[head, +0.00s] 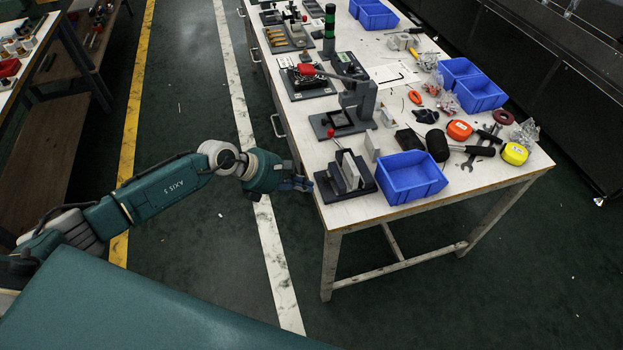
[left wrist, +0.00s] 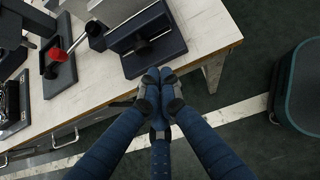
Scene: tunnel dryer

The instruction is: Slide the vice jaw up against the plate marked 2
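A small vice (head: 346,178) with a dark base and upright pale and dark plates stands at the near left corner of the workbench. It also shows in the left wrist view (left wrist: 146,42), just beyond my fingertips. I cannot read a number 2 on any plate, nor tell how wide the jaw gap is. A red-knobbed lever (head: 331,133) rises beside the vice; its knob shows in the left wrist view (left wrist: 57,54). My left gripper (head: 297,184) is beside the bench edge, left of the vice. Its fingertips (left wrist: 159,76) are together and empty. My right gripper is out of view.
A blue bin (head: 410,178) stands right of the vice, with a pale block (head: 372,144) behind it. A dark press (head: 352,105) stands farther back.

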